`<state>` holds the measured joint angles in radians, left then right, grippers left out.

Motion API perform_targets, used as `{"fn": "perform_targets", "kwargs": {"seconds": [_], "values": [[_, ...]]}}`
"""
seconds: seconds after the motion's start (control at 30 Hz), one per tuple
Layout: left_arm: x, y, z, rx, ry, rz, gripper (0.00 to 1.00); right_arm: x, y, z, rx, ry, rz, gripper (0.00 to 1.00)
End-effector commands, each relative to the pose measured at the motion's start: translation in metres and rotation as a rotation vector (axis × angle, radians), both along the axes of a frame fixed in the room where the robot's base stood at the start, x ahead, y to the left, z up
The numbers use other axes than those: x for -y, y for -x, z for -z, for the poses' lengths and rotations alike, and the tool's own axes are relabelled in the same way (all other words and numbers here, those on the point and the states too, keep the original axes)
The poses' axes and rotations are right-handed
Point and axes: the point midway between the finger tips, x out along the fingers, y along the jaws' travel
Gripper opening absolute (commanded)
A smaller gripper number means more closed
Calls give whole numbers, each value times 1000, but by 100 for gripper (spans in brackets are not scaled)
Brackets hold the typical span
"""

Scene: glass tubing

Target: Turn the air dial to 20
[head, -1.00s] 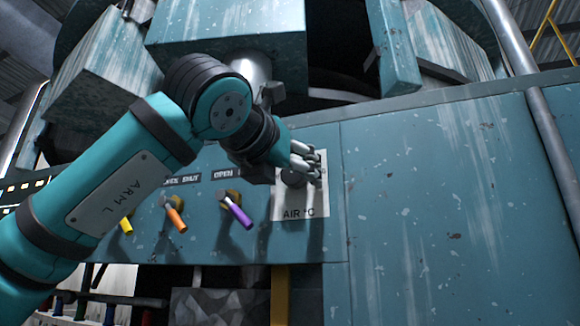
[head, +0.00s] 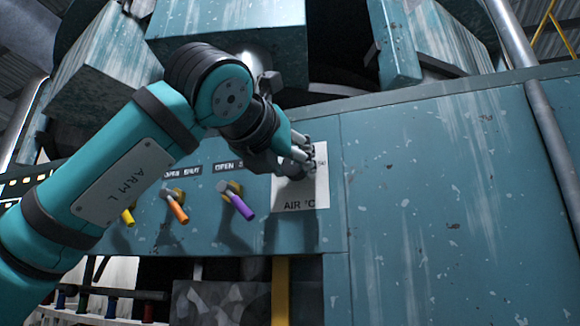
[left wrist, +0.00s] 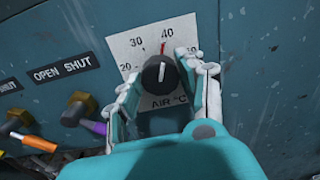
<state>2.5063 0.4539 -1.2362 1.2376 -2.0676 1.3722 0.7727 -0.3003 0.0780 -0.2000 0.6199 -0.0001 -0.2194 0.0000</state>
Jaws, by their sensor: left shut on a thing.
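The air dial is a dark round knob (left wrist: 158,71) on a white plate (left wrist: 120,48) marked "AIR °C", with the numbers 20, 30 and 40 visible. A red mark above the knob stands close to 40, and a pale line on the knob runs nearly upright. My left gripper (left wrist: 160,68) has one finger on each side of the knob and is shut on it. In the head view, my left gripper (head: 304,154) covers most of the dial and the plate's upper part. My right gripper is not in view.
Left of the dial, a purple-handled lever (head: 238,205), an orange-handled lever (head: 176,208) and a yellow-handled lever (head: 127,216) stick out of the teal panel. The panel (head: 440,190) right of the plate is clear.

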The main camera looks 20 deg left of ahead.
Motion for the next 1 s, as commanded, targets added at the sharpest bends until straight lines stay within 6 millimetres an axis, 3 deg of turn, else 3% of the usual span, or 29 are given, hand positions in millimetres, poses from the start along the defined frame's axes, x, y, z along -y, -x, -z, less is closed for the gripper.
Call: {"fn": "perform_targets", "kwargs": {"seconds": [0.4,1.0], "values": [[0,0,4,-11,337,1,7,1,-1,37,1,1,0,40],[0,0,2,-28,907,-1,7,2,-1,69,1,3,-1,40]]}}
